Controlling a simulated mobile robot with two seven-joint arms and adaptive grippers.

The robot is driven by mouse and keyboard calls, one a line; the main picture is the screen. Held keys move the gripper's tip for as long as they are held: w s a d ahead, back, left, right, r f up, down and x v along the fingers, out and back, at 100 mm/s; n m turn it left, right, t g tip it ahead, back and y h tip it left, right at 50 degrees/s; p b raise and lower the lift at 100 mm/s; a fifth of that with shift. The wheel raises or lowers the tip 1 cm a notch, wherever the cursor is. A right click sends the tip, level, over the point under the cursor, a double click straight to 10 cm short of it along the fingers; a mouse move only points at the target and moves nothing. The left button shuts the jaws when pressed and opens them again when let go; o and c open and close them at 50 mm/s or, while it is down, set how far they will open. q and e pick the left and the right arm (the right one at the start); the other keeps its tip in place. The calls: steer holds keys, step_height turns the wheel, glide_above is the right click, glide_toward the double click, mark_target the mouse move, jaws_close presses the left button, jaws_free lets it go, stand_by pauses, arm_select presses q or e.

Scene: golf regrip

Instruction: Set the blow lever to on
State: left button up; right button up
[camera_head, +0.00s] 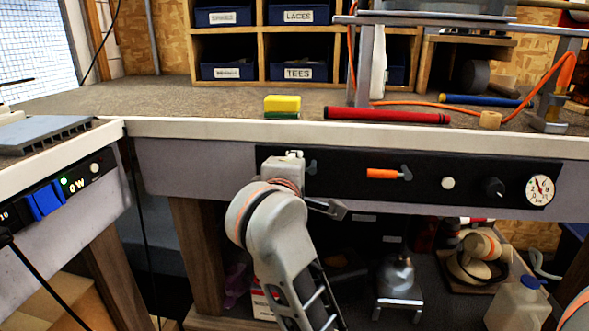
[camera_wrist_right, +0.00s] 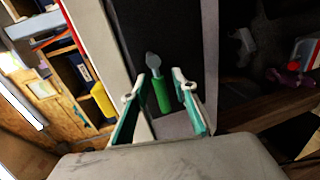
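The black control panel (camera_head: 430,190) on the bench front carries an orange-handled lever (camera_head: 385,173), its handle lying level. The metal end of a second lever (camera_head: 311,167) shows just right of my right gripper (camera_head: 287,158), which covers the rest. In the right wrist view my right gripper (camera_wrist_right: 157,90) is open, with a green lever handle (camera_wrist_right: 162,95) between its fingers. I see a gap on both sides of the handle. I cannot read a label saying which lever is the blow lever. My left gripper is not in view.
A white knob (camera_head: 448,183), a black knob (camera_head: 493,187) and a gauge (camera_head: 540,190) sit further right on the panel. On the bench above lie a yellow-green block (camera_head: 282,105) and a red grip (camera_head: 387,114). A side bench (camera_head: 70,220) stands at left.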

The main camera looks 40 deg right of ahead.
steer(key=v, duration=0.7)
steer(key=shift+a, duration=0.2)
steer(key=shift+s+r, duration=0.1)
steer(key=shift+s, duration=0.05)
